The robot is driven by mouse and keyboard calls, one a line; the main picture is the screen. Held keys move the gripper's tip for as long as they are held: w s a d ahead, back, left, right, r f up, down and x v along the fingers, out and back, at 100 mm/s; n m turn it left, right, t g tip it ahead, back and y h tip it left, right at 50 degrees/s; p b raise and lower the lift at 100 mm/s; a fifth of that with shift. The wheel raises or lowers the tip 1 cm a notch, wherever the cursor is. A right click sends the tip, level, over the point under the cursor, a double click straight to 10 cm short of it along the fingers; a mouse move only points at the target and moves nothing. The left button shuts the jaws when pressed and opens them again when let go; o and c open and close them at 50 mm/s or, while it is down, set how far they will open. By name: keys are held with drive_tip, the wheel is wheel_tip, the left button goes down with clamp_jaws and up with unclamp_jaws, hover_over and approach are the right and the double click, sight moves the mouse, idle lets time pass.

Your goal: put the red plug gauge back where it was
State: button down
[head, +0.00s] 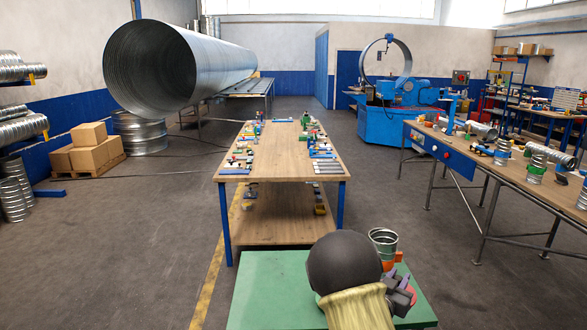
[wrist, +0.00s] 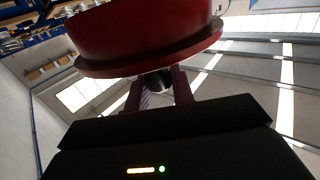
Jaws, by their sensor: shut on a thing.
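The red plug gauge (wrist: 150,35) is large in the wrist view, a red cylinder with a wider flange at its lower edge. My gripper (wrist: 158,84) is shut on its dark, narrow handle, between the two reddish fingers. The top of the gauge is cut off by the picture's edge. In the head view my gripper (head: 401,292) is above the right part of the green-topped table, partly hidden by my dark round arm joint. A small reddish patch shows beside it; I cannot tell if it is the gauge. No empty place for the gauge can be made out.
A short metal duct piece (head: 383,243) stands close behind my gripper, with an orange thing (head: 393,258) by it. The green table (head: 265,290) is bare at left. A wooden table (head: 270,150) with several small items stands ahead; a long bench (head: 500,172) is at right.

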drive_tip(key=s+a+f+n+t+y, duration=0.1)
drive_tip(key=s+a+f+n+y, duration=0.1)
drive_tip(key=f, duration=0.5)
drive_tip(key=s+a+f+n+t+y, duration=0.1)
drive_tip(key=s+a+f+n+y, duration=0.2)
drive_tip(key=f, duration=0.5)
drive_tip(key=s+a+f+n+t+y, duration=0.1)
drive_tip(key=s+a+f+n+y, duration=0.1)
drive_tip(key=s+a+f+y, duration=0.2)
drive_tip(key=a+f+y, duration=0.2)
drive_tip(key=a+f, duration=0.1)
drive_tip(key=f, duration=0.1)
drive_tip(key=shift+a+n+t, duration=0.2)
drive_tip(key=shift+n+t, duration=0.1)
drive_tip(key=shift+t, duration=0.1)
drive_tip(key=s+f, duration=0.4)
drive_tip(key=f, duration=0.1)
drive_tip(key=shift+s+f, duration=0.15)
drive_tip(key=shift+f, duration=0.15)
